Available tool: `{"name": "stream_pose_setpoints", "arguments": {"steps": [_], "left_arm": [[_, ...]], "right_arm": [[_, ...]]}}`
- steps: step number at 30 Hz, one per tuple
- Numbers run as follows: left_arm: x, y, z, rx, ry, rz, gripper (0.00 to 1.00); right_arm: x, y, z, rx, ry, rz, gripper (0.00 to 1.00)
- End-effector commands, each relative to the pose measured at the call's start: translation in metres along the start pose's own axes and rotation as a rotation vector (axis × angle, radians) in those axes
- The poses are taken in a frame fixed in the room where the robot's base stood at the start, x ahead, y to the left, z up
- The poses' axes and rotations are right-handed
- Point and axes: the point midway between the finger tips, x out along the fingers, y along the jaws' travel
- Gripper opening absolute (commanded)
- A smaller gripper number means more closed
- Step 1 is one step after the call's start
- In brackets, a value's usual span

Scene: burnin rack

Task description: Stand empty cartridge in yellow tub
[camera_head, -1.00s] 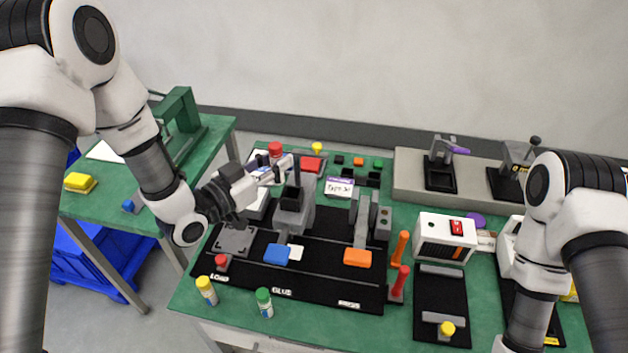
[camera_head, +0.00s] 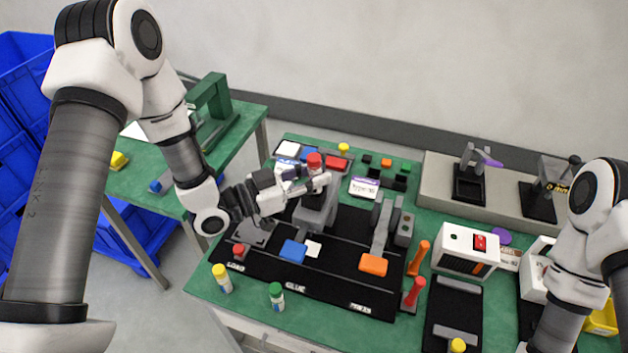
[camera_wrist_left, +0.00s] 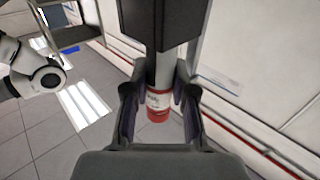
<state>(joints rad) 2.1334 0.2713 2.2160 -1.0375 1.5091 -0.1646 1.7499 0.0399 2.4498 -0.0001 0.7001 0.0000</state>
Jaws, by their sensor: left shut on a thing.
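My left gripper (camera_head: 318,182) is shut on the cartridge (camera_head: 315,160), whose red end shows just above the fingers in the head view. In the left wrist view the cartridge (camera_wrist_left: 158,101), pale with a white label and red end, lies between the two fingers (camera_wrist_left: 160,105). A dark square block (camera_wrist_left: 172,22) adjoins its other end there; I cannot tell whether they touch. The grey glue station (camera_head: 316,215) is partly hidden behind the gripper. A yellow tub (camera_head: 602,320) shows at the far right edge, partly hidden by my right arm. My right gripper is out of view.
The black fixture board (camera_head: 330,285) carries a blue block (camera_head: 293,251) and an orange block (camera_head: 373,264). Yellow-capped (camera_head: 222,280) and green-capped (camera_head: 277,297) bottles stand at the front. A white box (camera_head: 465,250) stands to the right. Blue bins (camera_head: 25,85) are at left.

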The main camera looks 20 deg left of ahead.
Motion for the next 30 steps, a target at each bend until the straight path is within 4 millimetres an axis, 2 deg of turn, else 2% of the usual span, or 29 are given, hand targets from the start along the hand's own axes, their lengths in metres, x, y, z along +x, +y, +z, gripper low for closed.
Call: {"name": "stream_pose_setpoints", "arguments": {"steps": [1,3,8,9,11,19,22,30], "left_arm": [[-0.001,0.002,0.013,-0.01,-0.018,0.003,0.0],[-0.001,0.003,0.02,-0.01,-0.017,0.003,0.0],[-0.001,0.002,0.021,-0.008,-0.014,0.003,0.0],[-0.001,0.002,0.021,-0.008,-0.014,0.002,0.32],[-0.001,0.002,0.021,-0.007,-0.014,0.002,0.5],[-0.001,0.002,0.02,-0.007,-0.013,0.002,0.5],[-0.002,0.002,0.026,-0.008,-0.013,0.002,0.5],[-0.046,0.001,0.022,-0.011,-0.007,-0.006,0.5]], "right_arm": [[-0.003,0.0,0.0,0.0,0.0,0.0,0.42],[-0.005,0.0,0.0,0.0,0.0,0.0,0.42],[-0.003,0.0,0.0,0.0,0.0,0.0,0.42],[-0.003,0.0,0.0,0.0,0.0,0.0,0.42],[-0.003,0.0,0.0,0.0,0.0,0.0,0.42],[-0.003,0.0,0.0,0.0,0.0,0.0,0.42],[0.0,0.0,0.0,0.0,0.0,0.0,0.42],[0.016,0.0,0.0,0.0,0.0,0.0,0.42]]}}
